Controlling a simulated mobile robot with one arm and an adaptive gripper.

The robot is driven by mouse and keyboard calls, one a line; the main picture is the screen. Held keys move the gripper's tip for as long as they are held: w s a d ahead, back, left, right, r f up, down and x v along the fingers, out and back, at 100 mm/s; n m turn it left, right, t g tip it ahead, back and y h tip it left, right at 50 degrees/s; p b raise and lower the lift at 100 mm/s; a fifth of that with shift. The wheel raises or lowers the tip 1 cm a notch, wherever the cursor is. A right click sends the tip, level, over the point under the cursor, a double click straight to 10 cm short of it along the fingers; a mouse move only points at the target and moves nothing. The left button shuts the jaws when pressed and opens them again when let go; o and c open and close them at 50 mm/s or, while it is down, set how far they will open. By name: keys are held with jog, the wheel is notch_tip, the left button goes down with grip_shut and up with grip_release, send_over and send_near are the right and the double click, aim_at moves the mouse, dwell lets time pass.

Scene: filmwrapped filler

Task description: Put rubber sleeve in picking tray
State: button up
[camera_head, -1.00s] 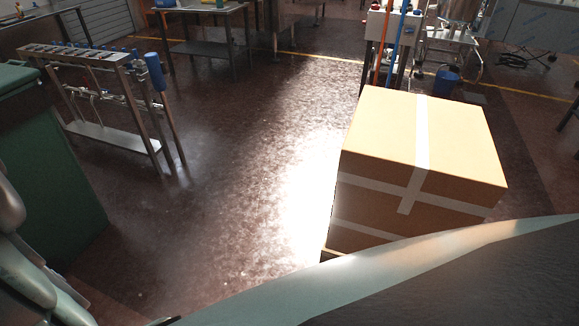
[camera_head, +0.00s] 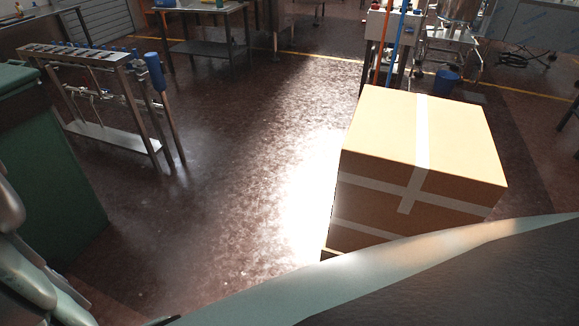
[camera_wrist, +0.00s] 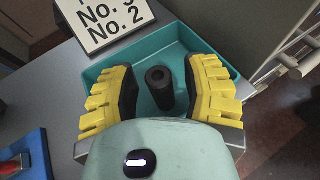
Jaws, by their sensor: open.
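The black rubber sleeve (camera_wrist: 161,90), a short tube with a hole in its near end, shows in the wrist view inside the outline of a teal tray (camera_wrist: 180,41). It appears to be in the tray, though its contact with the floor of the tray is hard to see. My gripper (camera_wrist: 163,84) is open, with its yellow padded fingers on either side of the sleeve. Gaps show between the sleeve and both fingers. The tray's near side is hidden behind my gripper. Neither sleeve nor tray shows in the head view.
A white sign (camera_wrist: 113,20) with black lettering stands at the tray's far left edge. A blue item (camera_wrist: 32,151) lies on the grey surface at left. Pale metal bars (camera_wrist: 288,48) are at right. In the head view, a taped cardboard box (camera_head: 385,130) stands at right, with open floor left of it.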

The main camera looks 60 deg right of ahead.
jog(key=b+v, duration=0.1)
jog(key=v, duration=1)
jog(key=shift+d, duration=0.25)
